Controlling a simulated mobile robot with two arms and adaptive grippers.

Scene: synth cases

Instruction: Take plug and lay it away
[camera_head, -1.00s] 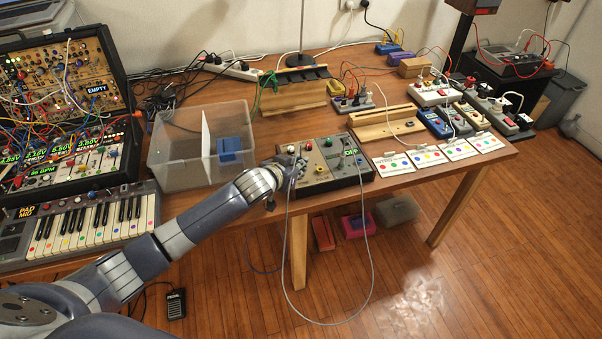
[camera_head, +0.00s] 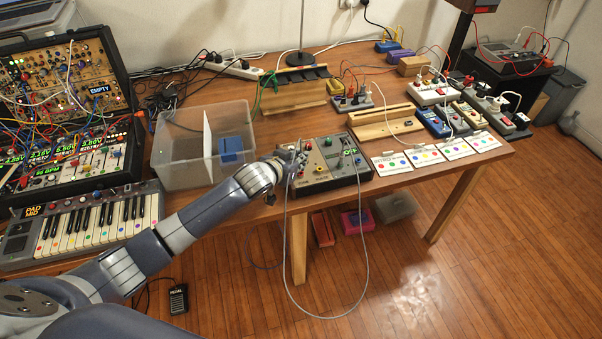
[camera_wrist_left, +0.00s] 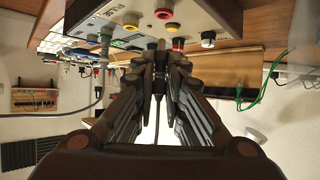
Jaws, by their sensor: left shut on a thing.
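My left gripper (camera_head: 294,160) is at the left end of a small grey-and-tan synth case (camera_head: 340,180) on the table's front edge. In the left wrist view, the gripper (camera_wrist_left: 159,50) is shut on a dark plug (camera_wrist_left: 161,46), mostly hidden between the fingers. The case's panel (camera_wrist_left: 135,42) is close beyond the fingertips; I cannot tell whether the plug touches a socket. A grey cable (camera_head: 367,240) loops below the table edge from the gripper to the case's right side. Another plug (camera_wrist_left: 104,45) stands in the panel. My right gripper is not in view.
A clear bin (camera_head: 185,172) with a white divider and a blue block (camera_head: 231,149) stands left of the case. A keyboard (camera_head: 85,228) and patched modules are further left. A wooden rack (camera_head: 385,125), label cards (camera_head: 425,156) and power strips lie right.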

